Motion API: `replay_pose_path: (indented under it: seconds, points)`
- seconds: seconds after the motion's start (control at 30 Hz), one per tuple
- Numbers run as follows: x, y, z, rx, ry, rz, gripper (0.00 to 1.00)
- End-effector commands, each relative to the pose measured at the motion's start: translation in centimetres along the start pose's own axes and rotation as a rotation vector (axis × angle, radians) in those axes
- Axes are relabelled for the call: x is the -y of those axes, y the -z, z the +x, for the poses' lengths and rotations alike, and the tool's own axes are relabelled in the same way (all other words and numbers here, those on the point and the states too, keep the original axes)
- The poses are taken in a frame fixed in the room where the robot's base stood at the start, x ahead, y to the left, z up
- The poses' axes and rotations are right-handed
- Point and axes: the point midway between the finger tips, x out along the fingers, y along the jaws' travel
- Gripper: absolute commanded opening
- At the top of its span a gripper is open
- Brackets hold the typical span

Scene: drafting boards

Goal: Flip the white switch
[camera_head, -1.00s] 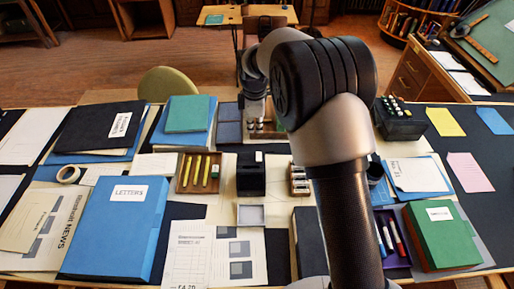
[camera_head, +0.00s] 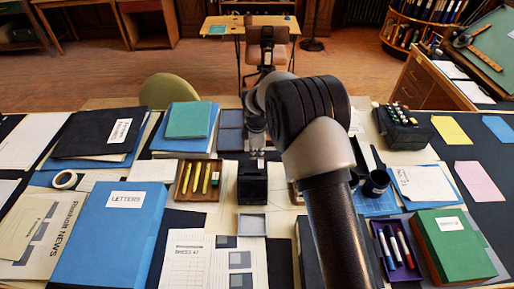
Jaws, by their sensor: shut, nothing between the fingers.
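A small black box (camera_head: 252,185) stands near the middle of the table. A small white piece (camera_head: 261,158) shows at its top edge; it looks like the white switch, but it is too small to tell which way it is tipped. My gripper (camera_head: 257,151) points down right at the back of the box top, close to the white piece. It is shut and empty. I cannot tell whether the fingertips touch the switch. My own arm hides the table to the right of the box.
A tray of yellow pencils (camera_head: 199,180) is close on the box's left, and a small grey open tray (camera_head: 251,224) is in front. A black cup (camera_head: 376,183), a marker tray (camera_head: 397,247) and a black button device (camera_head: 403,127) are right of my arm.

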Motion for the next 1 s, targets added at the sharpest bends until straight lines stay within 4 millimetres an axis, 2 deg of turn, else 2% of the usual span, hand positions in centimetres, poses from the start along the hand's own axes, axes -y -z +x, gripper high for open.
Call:
replay_pose_path:
  seconds: [0.03, 0.2, 1.0]
  points:
    - [0.0, 0.0, 0.7, 0.000, -0.001, 0.000, 0.00]
    - [-0.1, 0.0, 1.5, 0.000, -0.001, 0.000, 0.00]
    - [-0.1, 0.0, 2.4, 0.000, 0.001, 0.000, 0.00]
